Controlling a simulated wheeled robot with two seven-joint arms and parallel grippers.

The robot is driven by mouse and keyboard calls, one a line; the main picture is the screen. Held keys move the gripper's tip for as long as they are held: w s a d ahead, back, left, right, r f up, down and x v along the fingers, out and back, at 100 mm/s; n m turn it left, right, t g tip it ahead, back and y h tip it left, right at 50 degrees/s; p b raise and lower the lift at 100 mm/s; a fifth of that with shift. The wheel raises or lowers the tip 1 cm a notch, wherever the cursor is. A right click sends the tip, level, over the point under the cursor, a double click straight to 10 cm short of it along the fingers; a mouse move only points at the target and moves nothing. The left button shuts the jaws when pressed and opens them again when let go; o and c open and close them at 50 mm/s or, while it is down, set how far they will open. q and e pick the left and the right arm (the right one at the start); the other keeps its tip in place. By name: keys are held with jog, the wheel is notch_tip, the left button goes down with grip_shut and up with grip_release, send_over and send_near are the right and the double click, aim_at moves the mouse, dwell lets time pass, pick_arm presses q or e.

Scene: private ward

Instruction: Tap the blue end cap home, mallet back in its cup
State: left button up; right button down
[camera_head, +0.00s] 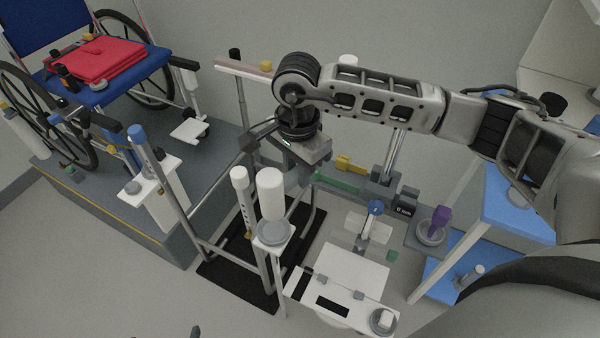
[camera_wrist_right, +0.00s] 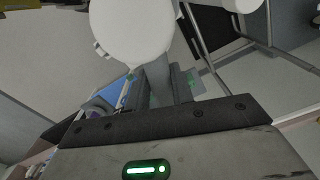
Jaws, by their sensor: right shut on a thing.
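My right gripper (camera_head: 298,165) points down at mid-scene, its fingers mostly hidden by its own body. In the right wrist view its jaws are shut on a grey shaft, apparently the mallet handle (camera_wrist_right: 158,85), with a large white rounded head (camera_wrist_right: 130,30) beyond. In the head view a white cylinder (camera_head: 270,195) shows just left of the gripper, over a grey cup (camera_head: 273,233) on a white stand; I cannot tell if they touch. The blue end cap (camera_head: 136,133) tops a sloping tube at left, apart from the gripper. A dark sliver at the bottom edge may be my left gripper (camera_head: 195,331).
A wheelchair (camera_head: 128,68) with a red folded cloth stands on a grey platform at left. Tubes rise from a black mat (camera_head: 240,285) below the gripper. A white tray (camera_head: 350,275), a purple item in a grey holder (camera_head: 432,235) and blue shelves (camera_head: 515,205) are right. The front-left floor is clear.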

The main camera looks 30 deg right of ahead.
jog(key=shift+f+m, duration=0.5)
jog(key=shift+m, duration=0.2)
pick_arm(q)
jog(key=shift+w+r, duration=0.2)
jog(key=shift+r, duration=0.05)
pick_arm(e)
jog(key=shift+w+d+f+m, duration=0.1)
jog(key=shift+d+f+m, duration=0.05)
jog(key=shift+m, duration=0.25)
pick_arm(q)
jog(key=shift+f, duration=0.1)
pick_arm(e)
jog(key=shift+f+b, duration=0.15)
jog(key=shift+b, duration=0.3)
pick_arm(q)
jog(key=f+b, duration=0.1)
jog(key=b, duration=0.1)
jog(key=d+f+b, duration=0.1)
jog(key=b, duration=0.2)
jog(key=shift+w+f+h, duration=0.1)
jog(key=shift+f+h, duration=0.2)
jog(key=shift+f, duration=0.05)
pick_arm(e)
notch_tip(320, 180, down, 5)
jog(key=shift+f, duration=0.15)
pick_arm(q)
jog(key=shift+w+f, duration=0.15)
pick_arm(e)
jog(key=shift+f, duration=0.25)
